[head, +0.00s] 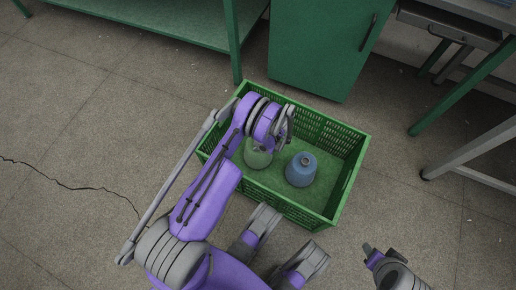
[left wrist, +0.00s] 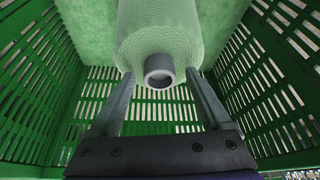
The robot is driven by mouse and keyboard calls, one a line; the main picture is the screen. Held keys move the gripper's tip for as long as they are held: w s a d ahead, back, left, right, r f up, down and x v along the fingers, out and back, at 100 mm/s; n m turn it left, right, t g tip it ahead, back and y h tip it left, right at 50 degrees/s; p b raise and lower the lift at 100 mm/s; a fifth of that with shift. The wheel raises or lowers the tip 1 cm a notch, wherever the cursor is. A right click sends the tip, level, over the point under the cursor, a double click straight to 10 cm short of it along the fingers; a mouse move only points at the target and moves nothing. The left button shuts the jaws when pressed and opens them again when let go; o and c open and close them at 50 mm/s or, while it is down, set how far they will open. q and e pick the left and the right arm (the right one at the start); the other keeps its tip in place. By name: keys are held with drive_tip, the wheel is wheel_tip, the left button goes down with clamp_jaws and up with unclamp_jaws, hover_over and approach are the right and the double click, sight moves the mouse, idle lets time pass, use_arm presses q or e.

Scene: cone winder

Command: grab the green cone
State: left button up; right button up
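The green cone (head: 258,154) stands in the green crate (head: 352,180), left of the blue cone (head: 301,169), and is partly hidden by my left arm in the head view. In the left wrist view the pale green cone (left wrist: 158,28) shows its grey tube end towards the camera. My left gripper (left wrist: 160,78) is open, with one finger on each side of the cone's tube end; whether the fingertips touch the cone is unclear. In the head view my left gripper (head: 284,124) is over the crate. My right gripper (head: 370,252) is at the lower right, its opening unclear.
The crate has slotted walls close around my left gripper. A green cabinet (head: 318,48) stands behind the crate, and a green table (head: 170,22) is at the upper left. Table legs (head: 470,160) stand at the right. The floor on the left is clear.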

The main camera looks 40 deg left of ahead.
use_arm(q)
clamp_jaws()
idle(1.2)
